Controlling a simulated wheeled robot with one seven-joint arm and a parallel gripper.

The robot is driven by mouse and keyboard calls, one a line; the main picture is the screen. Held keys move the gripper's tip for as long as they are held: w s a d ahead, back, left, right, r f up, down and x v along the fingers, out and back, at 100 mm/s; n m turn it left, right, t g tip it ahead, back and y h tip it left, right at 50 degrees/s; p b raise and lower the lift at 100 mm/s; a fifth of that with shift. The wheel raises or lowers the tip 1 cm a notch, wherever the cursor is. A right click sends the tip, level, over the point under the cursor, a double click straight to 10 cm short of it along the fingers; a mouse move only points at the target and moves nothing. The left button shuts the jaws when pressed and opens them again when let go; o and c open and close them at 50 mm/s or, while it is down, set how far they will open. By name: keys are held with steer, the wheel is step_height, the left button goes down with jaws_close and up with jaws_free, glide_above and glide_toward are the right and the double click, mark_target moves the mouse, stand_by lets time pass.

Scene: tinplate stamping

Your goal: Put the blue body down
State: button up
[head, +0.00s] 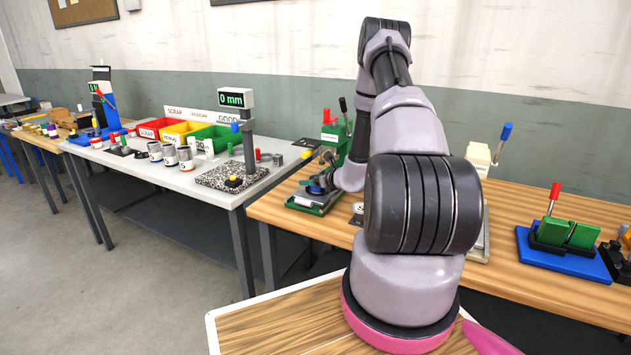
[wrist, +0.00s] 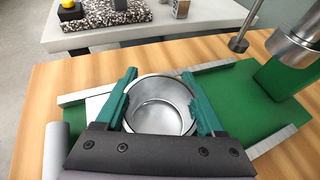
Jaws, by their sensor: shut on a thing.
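My gripper (wrist: 159,74) is shut on a round, open-topped metal can body, the blue body (wrist: 160,118), with one teal finger on each side of it. Its bright silver inside and rim face the wrist camera; its outer wall is mostly hidden. It is over the green base plate (wrist: 245,95) of a press, between two pale rails. I cannot tell if it touches the plate. In the head view my gripper (head: 318,184) is low over the press's green base (head: 316,205), with a small bluish patch at the fingers.
The press's metal punch (wrist: 291,45) and green column (wrist: 285,78) stand right of the body in the wrist view. Left in the head view, a grey-topped bench (head: 200,178) bears a gauge (head: 237,98), cans and coloured bins. A blue-based fixture (head: 565,255) is at right.

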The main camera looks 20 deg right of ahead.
steer(key=shift+f, duration=0.1)
steer(key=o, duration=1.3)
